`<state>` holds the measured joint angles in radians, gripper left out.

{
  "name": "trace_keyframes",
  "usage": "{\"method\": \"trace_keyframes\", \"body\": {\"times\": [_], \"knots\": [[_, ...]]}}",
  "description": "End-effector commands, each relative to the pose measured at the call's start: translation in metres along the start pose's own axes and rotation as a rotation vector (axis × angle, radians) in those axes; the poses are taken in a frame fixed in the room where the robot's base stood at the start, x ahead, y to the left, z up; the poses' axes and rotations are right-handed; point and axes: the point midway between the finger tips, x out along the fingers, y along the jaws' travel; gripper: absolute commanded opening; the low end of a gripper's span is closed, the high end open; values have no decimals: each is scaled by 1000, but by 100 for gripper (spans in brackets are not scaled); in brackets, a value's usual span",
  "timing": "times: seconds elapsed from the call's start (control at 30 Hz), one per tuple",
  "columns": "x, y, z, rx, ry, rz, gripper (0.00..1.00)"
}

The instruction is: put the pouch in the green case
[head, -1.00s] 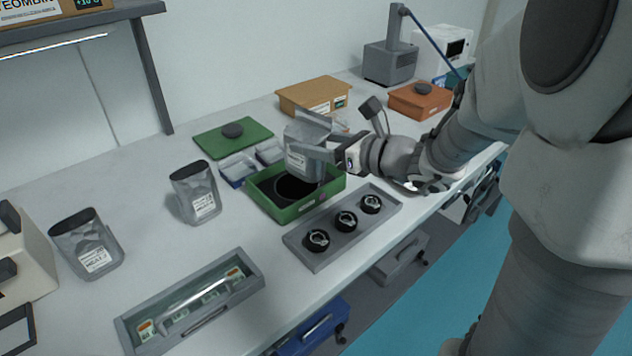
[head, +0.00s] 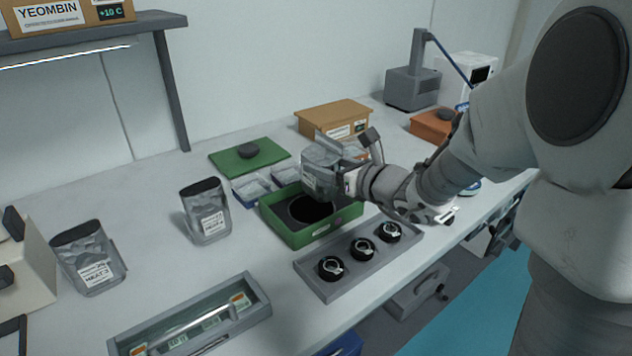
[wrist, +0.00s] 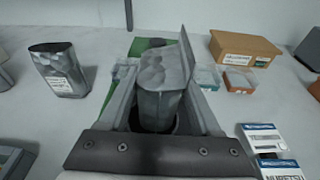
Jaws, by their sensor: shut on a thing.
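The held pouch (head: 318,174) is silver-grey with a white label. My gripper (head: 338,182) is shut on it, and in the wrist view the pouch (wrist: 160,88) stands roughly upright between the two fingers. The green case (head: 300,238) is open on the table, with a dark insert with a round black recess inside. The pouch is above the back right part of the case, and its lower end partly hides the case's back rim. I cannot tell exactly how high it is. The green lid (head: 228,161) with a dark knob lies behind the case.
Two similar pouches stand left, one nearer (head: 206,212) and one farther left (head: 90,258). A grey tray (head: 312,275) with three black round parts sits in front of the case. Small bins (head: 250,188) are behind it. A cardboard-coloured box (head: 333,116) stands at the back.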

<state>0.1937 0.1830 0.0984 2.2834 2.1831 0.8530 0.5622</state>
Motion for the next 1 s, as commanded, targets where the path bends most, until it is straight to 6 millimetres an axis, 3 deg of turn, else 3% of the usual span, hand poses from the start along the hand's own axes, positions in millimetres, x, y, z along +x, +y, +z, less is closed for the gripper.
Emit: {"method": "trace_keyframes", "body": {"times": [0.1, 0.27, 0.53, 0.9, 0.93, 1.0], "knots": [[16, 5, -6, -1, -2, 1, 0], [23, 7, -11, 0, -1, -1, 0], [31, 6, -46, 1, 0, -1, 0], [31, 6, -49, -2, -2, -1, 0], [31, 6, -50, -1, 0, -1, 66], [31, 6, -49, -1, 0, -1, 79]]}}
